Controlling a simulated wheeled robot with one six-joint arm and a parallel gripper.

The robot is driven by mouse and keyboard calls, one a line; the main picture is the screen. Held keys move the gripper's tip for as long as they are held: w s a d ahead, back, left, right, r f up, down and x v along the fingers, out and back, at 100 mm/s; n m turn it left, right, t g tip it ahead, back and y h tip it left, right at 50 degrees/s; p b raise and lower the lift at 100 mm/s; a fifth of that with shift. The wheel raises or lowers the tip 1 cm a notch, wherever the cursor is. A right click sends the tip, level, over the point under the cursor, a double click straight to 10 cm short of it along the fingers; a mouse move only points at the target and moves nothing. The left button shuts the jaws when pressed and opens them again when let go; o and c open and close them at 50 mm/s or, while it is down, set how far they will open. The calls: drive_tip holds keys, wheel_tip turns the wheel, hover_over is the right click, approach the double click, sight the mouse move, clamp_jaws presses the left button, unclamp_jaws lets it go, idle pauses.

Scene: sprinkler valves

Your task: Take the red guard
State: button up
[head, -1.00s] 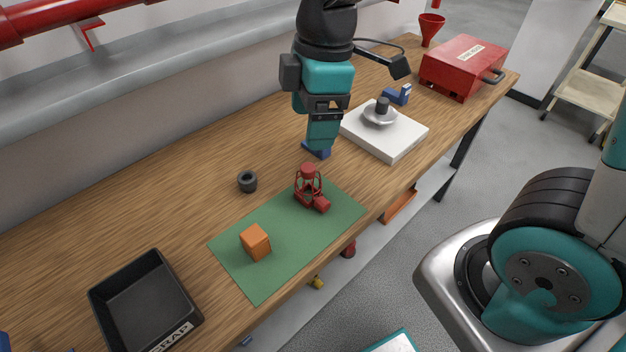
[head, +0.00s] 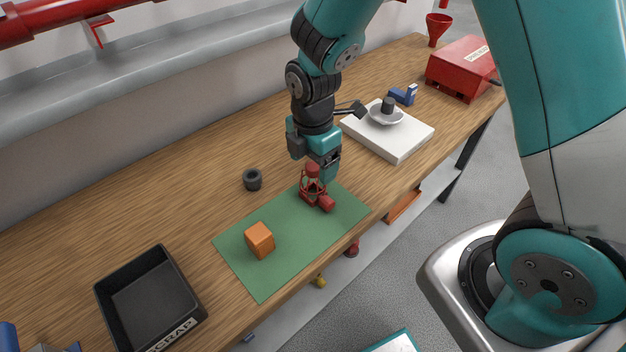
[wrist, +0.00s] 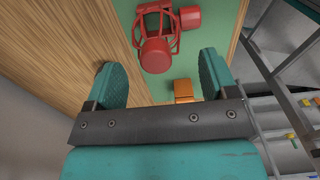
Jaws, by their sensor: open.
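The red guard (head: 312,188) is a small cage with a round red cap and a red cylinder at its side. It sits at the far end of the green mat (head: 262,283). In the wrist view the red guard (wrist: 156,50) lies beyond the fingertips, its round cap towards me. My gripper (head: 326,172) is just above and behind the guard in the head view, partly overlapping its top. In the wrist view my gripper (wrist: 160,75) has its two teal fingers spread wide apart, with nothing between them.
An orange block (head: 260,240) sits on the mat near the guard. A dark ring (head: 252,180) stands on the wood to the left. A black scrap tray (head: 150,292) is at the near left. A white block with a metal disc (head: 386,117) and a red case (head: 462,68) stand farther back.

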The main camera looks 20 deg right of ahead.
sight(313, 178)
drive_tip(key=f, duration=0.5)
drive_tip(key=shift+w+d+f+p, duration=0.1)
drive_tip(key=shift+w+f+p, duration=0.1)
drive_tip(key=shift+f+p, duration=0.15)
drive_tip(key=shift+c, duration=0.3)
drive_tip(key=shift+r, duration=0.1)
drive_tip(key=c, duration=1.1)
